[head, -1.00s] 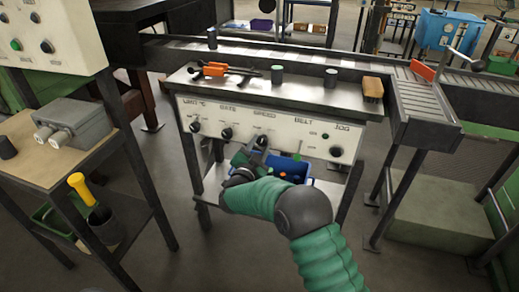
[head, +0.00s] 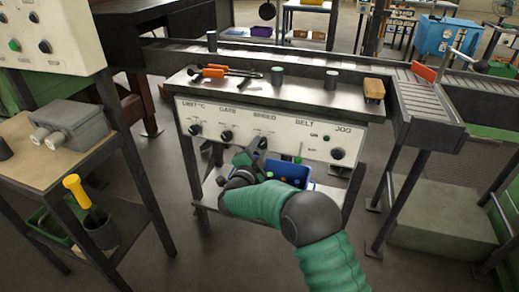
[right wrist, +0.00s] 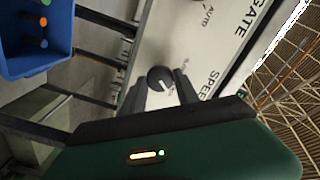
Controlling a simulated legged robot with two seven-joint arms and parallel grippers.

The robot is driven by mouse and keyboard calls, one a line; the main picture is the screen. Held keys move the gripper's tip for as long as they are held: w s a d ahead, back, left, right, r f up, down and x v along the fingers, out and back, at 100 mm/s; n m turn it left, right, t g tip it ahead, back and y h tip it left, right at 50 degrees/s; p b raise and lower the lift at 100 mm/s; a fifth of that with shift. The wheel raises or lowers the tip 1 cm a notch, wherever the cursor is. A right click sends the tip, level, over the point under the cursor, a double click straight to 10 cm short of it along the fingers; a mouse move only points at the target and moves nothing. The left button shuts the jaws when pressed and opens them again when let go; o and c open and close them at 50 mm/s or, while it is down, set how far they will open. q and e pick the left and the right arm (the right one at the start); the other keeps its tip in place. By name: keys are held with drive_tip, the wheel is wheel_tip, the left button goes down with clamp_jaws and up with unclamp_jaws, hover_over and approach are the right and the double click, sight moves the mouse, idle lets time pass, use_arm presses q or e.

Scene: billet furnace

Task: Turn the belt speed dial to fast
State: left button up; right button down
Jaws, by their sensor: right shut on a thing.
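The white control panel (head: 285,138) carries a row of dials and labels. The speed dial is mostly hidden behind my right gripper in the head view, below the "SPEED" label. In the right wrist view the speed dial (right wrist: 160,78) is a dark round knob with a light pointer mark, beside the "SPEED" lettering. My right gripper (head: 259,146) is at the panel, its two fingers on either side of this dial and shut on it. The fingers also show in the right wrist view (right wrist: 161,92). My left gripper is not in view.
Other knobs flank it: the gate dial (head: 226,136) to the left and the jog knob (head: 338,154) to the right. A green belt switch (head: 298,158) is between. A blue bin (head: 290,172) stands below the panel. Tools (head: 215,72) lie on top.

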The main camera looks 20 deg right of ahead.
drive_tip(key=shift+f, duration=0.2)
drive_tip(key=c, duration=0.9)
unclamp_jaws()
drive_tip(key=shift+r, duration=0.1)
drive_tip(key=p+v, duration=0.3)
drive_tip(key=v, duration=1.3)
drive_tip(key=shift+s+a, duration=0.3)
drive_tip(key=shift+w, duration=0.1)
